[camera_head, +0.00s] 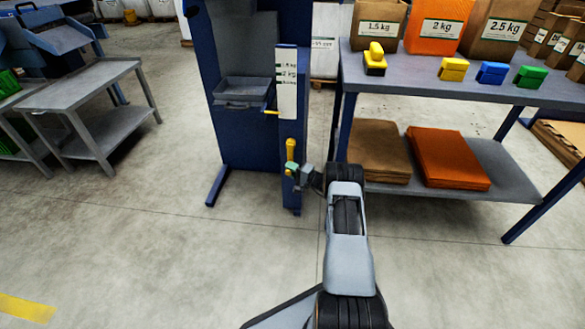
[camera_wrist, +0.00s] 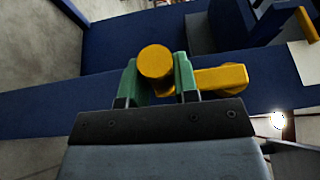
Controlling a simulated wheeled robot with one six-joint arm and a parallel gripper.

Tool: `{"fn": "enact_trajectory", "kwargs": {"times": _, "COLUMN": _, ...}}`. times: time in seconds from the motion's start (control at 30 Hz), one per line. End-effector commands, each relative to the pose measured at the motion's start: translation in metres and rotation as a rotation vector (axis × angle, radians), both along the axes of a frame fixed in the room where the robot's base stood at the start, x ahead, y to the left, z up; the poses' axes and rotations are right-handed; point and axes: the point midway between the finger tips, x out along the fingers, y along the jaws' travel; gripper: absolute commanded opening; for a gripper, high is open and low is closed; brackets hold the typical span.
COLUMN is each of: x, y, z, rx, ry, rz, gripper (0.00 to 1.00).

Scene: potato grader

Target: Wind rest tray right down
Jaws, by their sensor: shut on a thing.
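The grey rest tray (camera_head: 242,90) sits on the front of a blue stand (camera_head: 246,140), about halfway up. A yellow pointer (camera_head: 271,112) shows beside the white scale plate (camera_head: 288,85), low on it and below the 2 kg mark. A yellow crank (camera_head: 290,150) is on the narrow blue post under the plate. My gripper (camera_head: 295,171) is at the crank. In the wrist view, its green fingers (camera_wrist: 158,76) are shut on the round yellow crank knob (camera_wrist: 156,62). The yellow crank arm (camera_wrist: 222,78) extends right from there, partly behind a finger.
A blue-legged table (camera_head: 430,65) at right holds weight-marked bags and several coloured clips. Its lower shelf (camera_head: 480,185) bears stacks of brown and orange bags (camera_head: 447,158). A grey trolley (camera_head: 85,85) stands at left. The floor between the trolley and stand is clear.

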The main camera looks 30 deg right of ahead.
Motion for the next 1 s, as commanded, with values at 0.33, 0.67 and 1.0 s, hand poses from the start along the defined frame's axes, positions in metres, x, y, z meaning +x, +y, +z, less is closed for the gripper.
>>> {"fn": "enact_trajectory", "kwargs": {"times": 0.33, "x": -0.004, "y": 0.013, "z": -0.019, "rx": -0.004, "ry": 0.037, "rz": 0.018, "gripper": 0.29}}
{"fn": "enact_trajectory", "kwargs": {"times": 0.67, "x": -0.005, "y": 0.008, "z": -0.018, "rx": -0.001, "ry": 0.036, "rz": 0.010, "gripper": 0.53}}
{"fn": "enact_trajectory", "kwargs": {"times": 1.0, "x": -0.006, "y": 0.002, "z": -0.016, "rx": 0.001, "ry": 0.034, "rz": 0.001, "gripper": 0.53}}
